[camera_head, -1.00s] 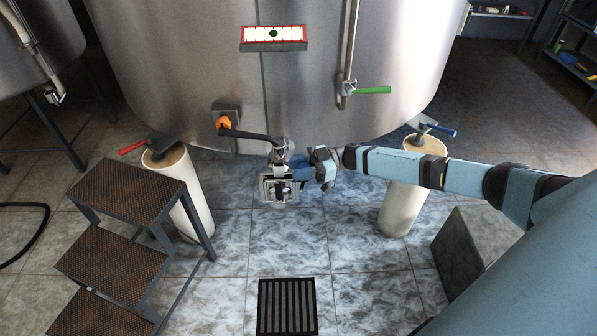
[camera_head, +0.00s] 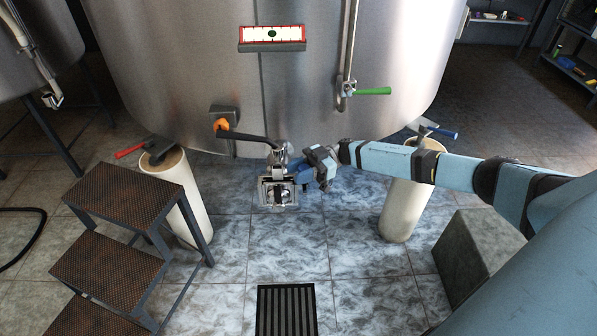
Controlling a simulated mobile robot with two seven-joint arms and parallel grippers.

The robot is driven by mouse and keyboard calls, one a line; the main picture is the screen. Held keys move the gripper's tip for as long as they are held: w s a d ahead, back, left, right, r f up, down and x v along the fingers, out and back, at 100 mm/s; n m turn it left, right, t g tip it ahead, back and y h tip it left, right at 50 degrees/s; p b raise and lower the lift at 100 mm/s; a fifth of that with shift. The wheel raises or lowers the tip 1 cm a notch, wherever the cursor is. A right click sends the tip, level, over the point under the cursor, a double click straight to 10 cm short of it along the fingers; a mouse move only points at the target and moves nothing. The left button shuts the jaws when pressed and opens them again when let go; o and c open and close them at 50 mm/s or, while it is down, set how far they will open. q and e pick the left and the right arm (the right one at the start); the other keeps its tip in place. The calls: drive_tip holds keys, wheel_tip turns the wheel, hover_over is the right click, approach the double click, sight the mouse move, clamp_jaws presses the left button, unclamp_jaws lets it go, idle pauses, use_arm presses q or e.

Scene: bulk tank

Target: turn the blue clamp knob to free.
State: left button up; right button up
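No part is plainly a blue clamp knob. Blue shows on a lever (camera_head: 440,131) on top of the right white post, and as a small spot on the valve fitting (camera_head: 348,88) beside the green handle. My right gripper (camera_head: 277,193) hangs below the tank's outlet pipe (camera_head: 280,152), well left of and below both. Its fingers are seen almost end-on, so I cannot tell whether it is open or shut, or whether it touches the pipe end. My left gripper is not in view.
The steel tank (camera_head: 190,60) fills the back. An orange-ended black lever (camera_head: 222,126) sits left of the outlet. A step stand (camera_head: 125,190) is at left, a stone block (camera_head: 478,250) at right. A floor grate (camera_head: 286,310) lies in front; the floor there is clear.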

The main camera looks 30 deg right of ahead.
drive_tip(key=o, duration=0.4)
drive_tip(key=shift+a, duration=0.1)
drive_tip(key=d, duration=1.3)
drive_tip(key=shift+s+d, duration=0.4)
drive_tip(key=shift+s, duration=0.05)
